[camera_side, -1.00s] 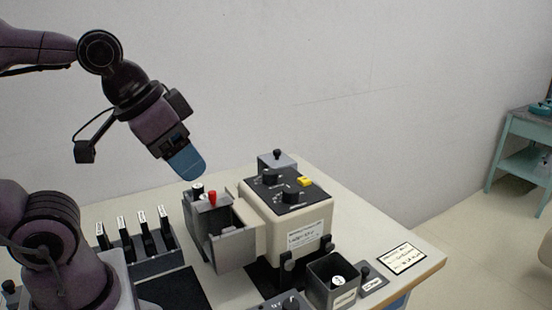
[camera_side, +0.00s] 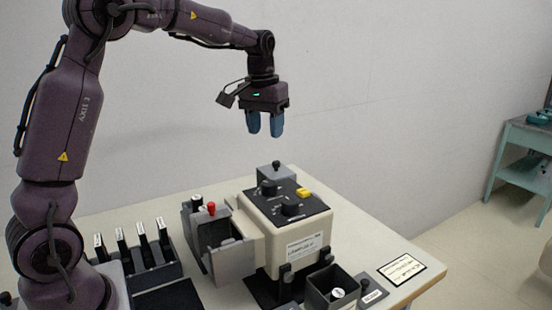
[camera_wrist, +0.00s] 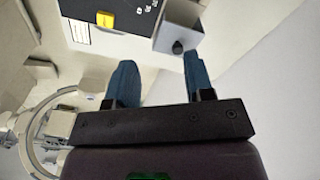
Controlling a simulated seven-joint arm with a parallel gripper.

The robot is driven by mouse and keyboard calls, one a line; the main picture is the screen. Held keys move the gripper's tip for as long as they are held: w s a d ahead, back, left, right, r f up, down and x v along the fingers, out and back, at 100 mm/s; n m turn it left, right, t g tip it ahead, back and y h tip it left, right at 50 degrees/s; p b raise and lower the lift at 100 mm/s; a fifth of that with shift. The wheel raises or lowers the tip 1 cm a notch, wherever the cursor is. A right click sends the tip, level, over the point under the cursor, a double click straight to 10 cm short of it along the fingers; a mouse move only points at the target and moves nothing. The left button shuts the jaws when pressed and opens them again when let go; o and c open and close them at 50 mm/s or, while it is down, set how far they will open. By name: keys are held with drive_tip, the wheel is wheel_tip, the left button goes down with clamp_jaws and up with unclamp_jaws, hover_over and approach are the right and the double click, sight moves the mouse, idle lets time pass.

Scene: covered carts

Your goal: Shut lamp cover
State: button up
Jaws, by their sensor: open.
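A cream instrument (camera_side: 292,240) with a black top, dark knobs and a yellow button stands on the table. A grey housing (camera_side: 232,262) stands out from its left side, open at the top, with a red knob (camera_side: 211,208) at its back edge. I cannot tell for certain which part is the lamp cover. A grey box with a black knob (camera_side: 275,174) is behind the instrument; it also shows in the wrist view (camera_wrist: 172,33). My gripper (camera_side: 265,134) points down, open and empty, in the air above this box, apart from everything.
A rack of several black, white-labelled pieces (camera_side: 163,268) stands at the left. An open dark bin (camera_side: 333,288) and a label card (camera_side: 401,269) are at the front right. The wall (camera_side: 400,120) is behind the table. The air around my gripper is clear.

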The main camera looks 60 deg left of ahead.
drive_tip(key=n, duration=0.2)
hover_over(276, 162)
drive_tip(key=f, duration=0.1)
drive_tip(key=shift+r+n+g, duration=0.5)
drive_tip(key=shift+r+n, duration=0.1)
drive_tip(key=shift+r, duration=0.55)
wheel_tip(276, 162, down, 12)
drive_tip(key=shift+f, duration=0.15)
clamp_jaws()
drive_tip(key=s, duration=0.9)
